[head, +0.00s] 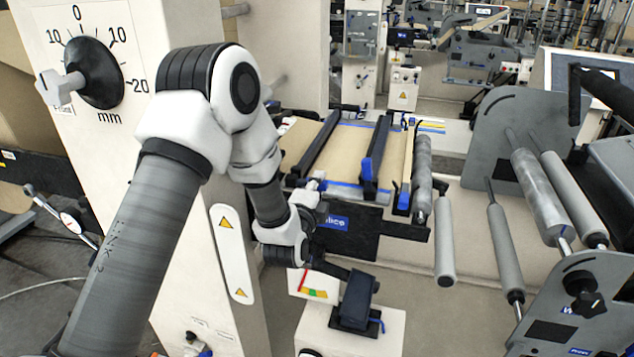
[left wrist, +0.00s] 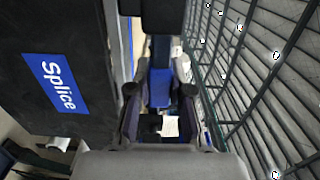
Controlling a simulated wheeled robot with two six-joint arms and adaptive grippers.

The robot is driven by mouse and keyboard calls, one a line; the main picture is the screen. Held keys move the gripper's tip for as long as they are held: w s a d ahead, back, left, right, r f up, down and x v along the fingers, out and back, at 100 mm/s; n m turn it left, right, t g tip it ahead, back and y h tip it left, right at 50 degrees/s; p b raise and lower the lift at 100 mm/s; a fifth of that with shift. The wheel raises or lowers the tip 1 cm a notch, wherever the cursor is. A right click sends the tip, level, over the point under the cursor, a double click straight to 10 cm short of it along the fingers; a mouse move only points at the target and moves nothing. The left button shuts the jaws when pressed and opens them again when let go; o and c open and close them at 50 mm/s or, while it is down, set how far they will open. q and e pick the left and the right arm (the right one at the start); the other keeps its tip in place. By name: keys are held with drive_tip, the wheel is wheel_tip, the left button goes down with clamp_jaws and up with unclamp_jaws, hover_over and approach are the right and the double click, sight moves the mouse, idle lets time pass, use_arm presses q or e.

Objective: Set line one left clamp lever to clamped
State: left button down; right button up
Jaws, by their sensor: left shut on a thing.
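The splice table (head: 346,150) carries two dark clamp bars across its tan surface. The left clamp bar (head: 313,149) ends at its front close to my left gripper (head: 317,184). My left gripper is shut on the left clamp lever, whose blue part (left wrist: 159,88) shows between the two dark fingers (left wrist: 159,103) in the left wrist view. In the head view the gripper and wrist mostly hide this lever, so its exact angle is unclear. The middle clamp bar's blue lever (head: 367,169) stands free to the right. My right gripper is not in view.
A black panel with a blue Splice label (left wrist: 54,84) hangs at the table's front, close to my left gripper. Grey rollers (head: 445,240) stand right of the table. A white machine column with a dial (head: 95,72) is close behind my left arm.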

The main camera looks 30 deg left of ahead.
use_arm(q)
drive_tip(key=shift+f+m, duration=0.2)
drive_tip(key=shift+m, duration=0.2)
drive_tip(key=c, duration=1)
unclamp_jaws()
drive_tip(key=shift+c, duration=0.2)
drive_tip(key=v, duration=1.2)
drive_tip(key=shift+f, duration=0.1)
